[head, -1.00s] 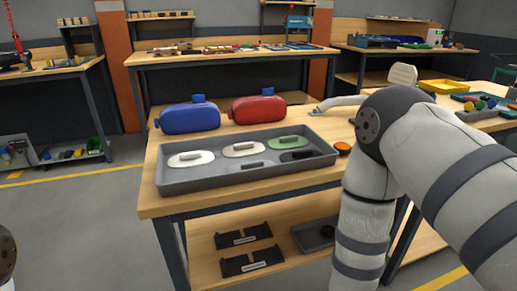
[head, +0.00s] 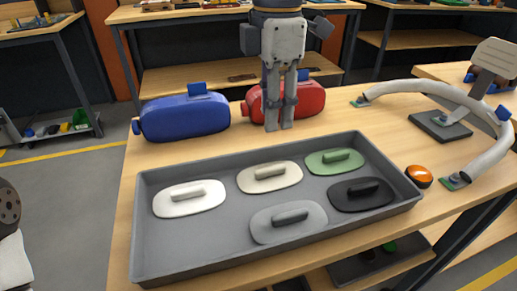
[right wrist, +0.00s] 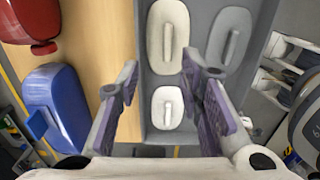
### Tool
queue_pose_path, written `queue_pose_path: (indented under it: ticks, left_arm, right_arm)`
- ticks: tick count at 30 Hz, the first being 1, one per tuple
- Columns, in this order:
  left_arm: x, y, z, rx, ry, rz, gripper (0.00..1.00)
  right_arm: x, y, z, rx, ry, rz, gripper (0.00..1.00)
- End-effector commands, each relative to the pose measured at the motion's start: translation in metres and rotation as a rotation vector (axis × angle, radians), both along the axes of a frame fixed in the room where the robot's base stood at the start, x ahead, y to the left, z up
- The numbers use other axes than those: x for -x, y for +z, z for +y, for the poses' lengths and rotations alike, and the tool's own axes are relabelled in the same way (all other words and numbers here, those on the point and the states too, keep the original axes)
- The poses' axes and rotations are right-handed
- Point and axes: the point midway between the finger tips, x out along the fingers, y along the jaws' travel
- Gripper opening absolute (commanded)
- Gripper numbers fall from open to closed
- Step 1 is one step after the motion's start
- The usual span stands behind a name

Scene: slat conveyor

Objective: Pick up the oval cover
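Several oval covers with bar handles lie in a grey tray (head: 150,245): white (head: 188,199), cream (head: 269,177), green (head: 334,161), grey (head: 288,222) and black (head: 361,194). My right gripper (head: 279,127) points down, near the tray's back edge in the head view, in front of the red tank. In the right wrist view its fingers (right wrist: 161,72) are spread with nothing between them, above the tray. There the white cover (right wrist: 167,107) and the cream cover (right wrist: 167,36) show between and beyond the fingers, the grey cover (right wrist: 230,36) to the right. My left gripper is out of view.
A blue tank (head: 185,116) and a red tank (head: 302,100) stand on the bench behind the tray. An orange button (head: 419,176) sits right of the tray, near a curved pale tube (head: 450,94). The bench left of the tray has a narrow bare strip.

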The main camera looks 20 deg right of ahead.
Motion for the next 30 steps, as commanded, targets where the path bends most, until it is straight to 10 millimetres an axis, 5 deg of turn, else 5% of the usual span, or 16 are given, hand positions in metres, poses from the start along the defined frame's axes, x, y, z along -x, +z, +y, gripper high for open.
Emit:
queue_pose_path:
  ticks: [6,18,26,30]
  left_arm:
    - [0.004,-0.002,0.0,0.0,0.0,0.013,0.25]
    - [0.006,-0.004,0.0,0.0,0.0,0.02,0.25]
    - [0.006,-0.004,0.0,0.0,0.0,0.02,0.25]
    - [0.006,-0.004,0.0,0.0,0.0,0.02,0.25]
  right_arm:
    - [0.001,-0.05,0.0,0.002,0.0,0.008,0.34]
    - [0.001,-0.113,0.001,0.002,-0.001,0.005,0.34]
    - [0.001,-0.117,0.001,0.001,-0.001,0.0,0.34]
    - [0.001,-0.116,0.001,0.001,-0.001,0.0,0.02]
